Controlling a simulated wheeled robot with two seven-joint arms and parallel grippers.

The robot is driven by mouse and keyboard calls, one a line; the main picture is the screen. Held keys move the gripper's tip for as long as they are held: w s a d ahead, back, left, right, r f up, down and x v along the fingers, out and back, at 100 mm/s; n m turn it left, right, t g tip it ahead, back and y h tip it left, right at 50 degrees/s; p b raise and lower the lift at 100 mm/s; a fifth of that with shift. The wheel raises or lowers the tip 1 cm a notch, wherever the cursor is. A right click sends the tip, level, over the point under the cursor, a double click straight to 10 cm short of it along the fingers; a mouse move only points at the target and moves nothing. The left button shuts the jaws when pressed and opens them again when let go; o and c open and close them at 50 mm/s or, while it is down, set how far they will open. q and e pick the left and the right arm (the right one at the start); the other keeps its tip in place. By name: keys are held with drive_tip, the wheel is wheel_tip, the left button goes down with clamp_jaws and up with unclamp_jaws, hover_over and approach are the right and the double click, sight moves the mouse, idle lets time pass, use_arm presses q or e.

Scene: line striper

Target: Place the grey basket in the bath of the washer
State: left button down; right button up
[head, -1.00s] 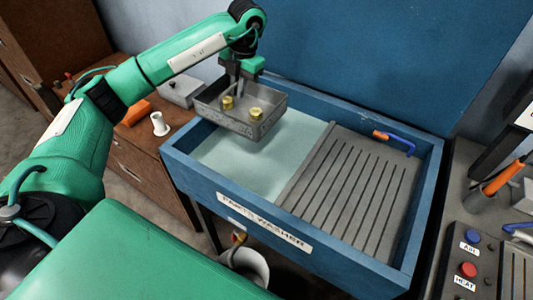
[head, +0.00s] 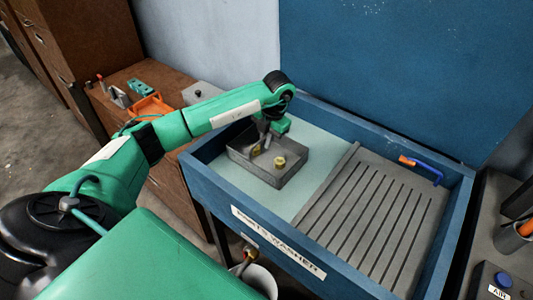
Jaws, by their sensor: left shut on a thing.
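The grey basket (head: 286,176) is in the left part of the blue parts washer (head: 203,181), over the pale bath (head: 222,172). It holds brass-coloured fittings; one yellow fitting (head: 280,162) shows clearly. My left gripper (head: 264,140) is shut on the basket at its far left side, and the arm hides part of that rim. The basket looks level and low in the bath area; I cannot tell whether it touches the bottom. My right gripper is not in view.
A slatted grey drainboard (head: 375,215) fills the washer's right part, with a blue and orange brush (head: 424,168) at its back. A brown cabinet (head: 130,75) with an orange tray stands left. A white bucket (head: 258,280) stands in front below.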

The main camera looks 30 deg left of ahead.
sight(265, 158)
use_arm(q)
wheel_tip(265, 158, down, 2)
drive_tip(key=shift+f, duration=0.55)
wheel_tip(265, 158, down, 3)
drive_tip(key=shift+f+p, duration=0.15)
drive_tip(key=shift+p, duration=0.35)
drive_tip(key=shift+f, duration=0.25)
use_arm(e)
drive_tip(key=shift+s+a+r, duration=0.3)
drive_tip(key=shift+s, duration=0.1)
use_arm(q)
drive_tip(key=c, duration=1.5)
unclamp_jaws()
drive_tip(key=shift+f, duration=0.1)
drive_tip(key=shift+c, duration=0.2)
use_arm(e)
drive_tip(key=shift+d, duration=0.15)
